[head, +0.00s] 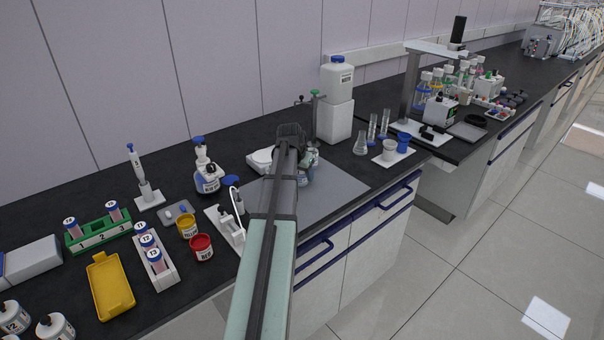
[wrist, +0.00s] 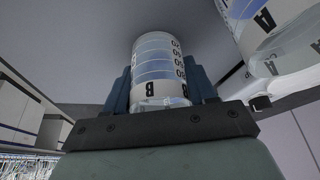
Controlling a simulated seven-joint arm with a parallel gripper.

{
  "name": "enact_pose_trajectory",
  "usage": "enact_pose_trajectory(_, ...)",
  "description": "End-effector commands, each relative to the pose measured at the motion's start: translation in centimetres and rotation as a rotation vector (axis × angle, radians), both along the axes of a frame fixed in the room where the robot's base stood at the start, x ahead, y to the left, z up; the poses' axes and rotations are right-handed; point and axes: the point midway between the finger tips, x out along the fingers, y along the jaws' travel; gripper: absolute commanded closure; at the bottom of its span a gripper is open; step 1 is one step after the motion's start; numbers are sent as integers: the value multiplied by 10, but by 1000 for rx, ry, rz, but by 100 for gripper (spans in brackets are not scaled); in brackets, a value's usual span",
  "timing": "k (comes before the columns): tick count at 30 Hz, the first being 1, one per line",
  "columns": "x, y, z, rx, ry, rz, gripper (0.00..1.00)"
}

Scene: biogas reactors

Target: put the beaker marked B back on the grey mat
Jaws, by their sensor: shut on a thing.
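The beaker marked B (wrist: 158,70) is clear with a scale and blue-tinted contents. In the wrist view it stands between the two blue fingers of my gripper (wrist: 160,92), which is shut on it. In the head view my gripper (head: 306,178) is over the grey mat (head: 340,190), and my arm hides most of the beaker. I cannot tell whether the beaker's base touches the mat. A second clear vessel, marked A (wrist: 275,35), is close beside it at the upper right of the wrist view.
A white container with a blue cap (head: 338,76) stands behind the mat. A flask (head: 361,144) and a blue cup (head: 404,141) are to its right. A blue-capped bottle (head: 206,178) and a red jar (head: 201,247) are to the left. The mat's front right is clear.

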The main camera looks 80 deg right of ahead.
Motion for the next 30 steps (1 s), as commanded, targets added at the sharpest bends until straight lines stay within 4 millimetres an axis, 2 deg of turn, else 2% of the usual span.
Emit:
enact_pose_trajectory(7,0,0,-2,0,0,0,83)
enact_pose_trajectory(8,0,0,-3,0,0,0,44)
enact_pose_trajectory(15,0,0,-2,0,0,0,21)
enact_pose_trajectory(24,0,0,-1,0,0,0,19)
enact_pose_trajectory(30,2,5,15,-3,1,1,19)
